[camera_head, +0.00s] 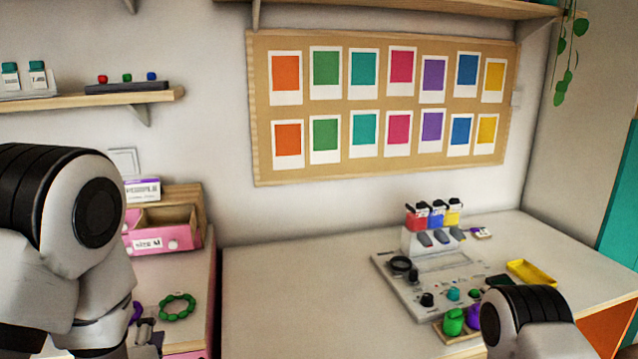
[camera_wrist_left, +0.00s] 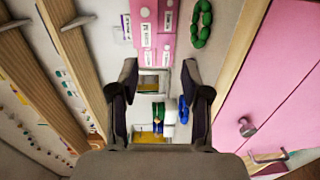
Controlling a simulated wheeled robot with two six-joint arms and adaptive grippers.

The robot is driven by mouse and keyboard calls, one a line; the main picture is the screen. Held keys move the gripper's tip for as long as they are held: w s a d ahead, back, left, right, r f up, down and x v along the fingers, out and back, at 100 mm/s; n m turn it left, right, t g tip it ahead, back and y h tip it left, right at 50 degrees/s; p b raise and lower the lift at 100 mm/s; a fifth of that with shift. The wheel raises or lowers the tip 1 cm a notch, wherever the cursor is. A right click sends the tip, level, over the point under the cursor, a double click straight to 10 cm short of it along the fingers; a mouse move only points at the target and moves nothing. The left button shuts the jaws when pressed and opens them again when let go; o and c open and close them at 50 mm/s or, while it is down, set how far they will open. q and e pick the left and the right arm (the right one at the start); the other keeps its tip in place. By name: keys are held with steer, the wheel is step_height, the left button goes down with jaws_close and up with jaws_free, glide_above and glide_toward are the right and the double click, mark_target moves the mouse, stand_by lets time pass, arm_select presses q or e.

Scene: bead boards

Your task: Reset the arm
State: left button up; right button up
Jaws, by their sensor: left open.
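My left arm comes in from the left in the head view, and its large links hide part of the left bench. My left gripper (camera_wrist_left: 160,98) is open in the left wrist view, with its two dark fingers apart and nothing seen held between them. A green bead bracelet (camera_head: 177,307) lies on the left bench near that arm, and it also shows at the top of the left wrist view (camera_wrist_left: 202,24). A link of my right arm shows at the lower right of the head view; its gripper is out of frame.
A pink drawer box (camera_head: 165,228) stands at the back of the left bench. A grey bead station (camera_head: 402,291) with paint pots and a yellow tray (camera_head: 532,273) occupy the right of the white table (camera_head: 290,290). The table's left and middle are clear. A wall shelf (camera_head: 95,101) hangs above.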

arm_select(q)
steer(key=s+f+m+g+h, duration=0.1)
steer(key=s+f+m+g, duration=0.2)
steer(key=f, duration=0.6)
steer(key=s+f+m+g+h+p, duration=0.1)
steer(key=s+f+g, duration=0.2)
steer(key=s+f, duration=0.45)
steer(key=s+f+m+g+h, duration=0.1)
steer(key=s+f+m+g, duration=0.15)
steer(key=f, duration=0.85)
steer(key=s+d+f+m+g+h, duration=0.1)
steer(key=s+f+m+g, duration=0.2)
steer(key=s+m, duration=0.4)
steer(key=s+d+f+m+g, duration=0.2)
steer(key=s+f+m+g, duration=0.1)
steer(key=s+m+g, duration=0.2)
steer(key=shift+s+m+h, duration=0.4)
steer(key=shift+s+m, duration=0.55)
steer(key=shift+s, duration=0.15)
arm_select(e)
steer(key=shift+w+a+r, duration=0.1)
steer(key=shift+w+r, duration=0.25)
steer(key=shift+r, duration=0.3)
arm_select(q)
steer(key=shift+f, duration=0.1)
